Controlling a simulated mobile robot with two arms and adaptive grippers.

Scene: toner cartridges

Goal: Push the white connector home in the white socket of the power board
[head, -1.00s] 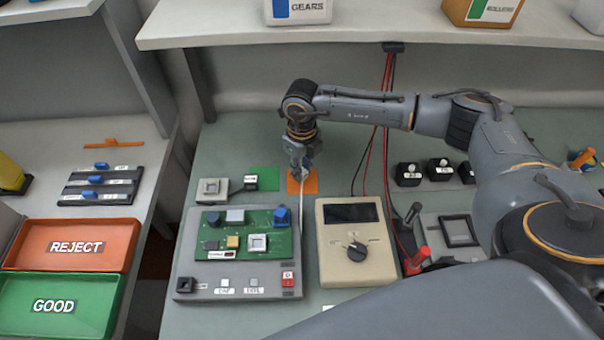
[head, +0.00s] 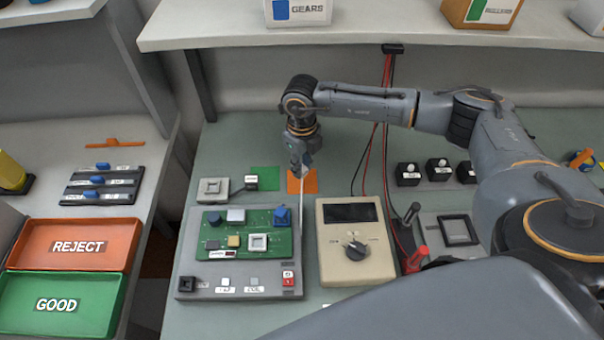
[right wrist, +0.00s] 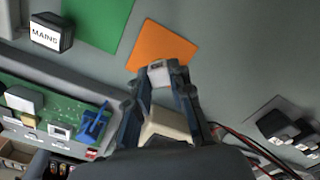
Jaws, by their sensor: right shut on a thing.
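My right gripper (head: 302,172) is above the orange square behind the power board. In the right wrist view its fingers (right wrist: 159,74) are shut on the small white connector (right wrist: 158,72), held at the fingertips. A thin pale strip, perhaps its lead, runs from the gripper down towards the board's right edge in the head view. The green power board (head: 228,243) sits on a grey fixture. It carries a white square-framed socket (head: 258,243), which also shows in the right wrist view (right wrist: 60,130), and a blue block (head: 282,216). The connector is apart from the board. My left gripper is not in view.
A beige meter (head: 335,268) stands right of the fixture (head: 210,287), with red and black leads beyond. A MAINS block (head: 250,182) and a grey framed block (head: 213,187) are behind the board. Orange (head: 309,184) and green (head: 265,177) squares lie flat. A shelf overhangs the back.

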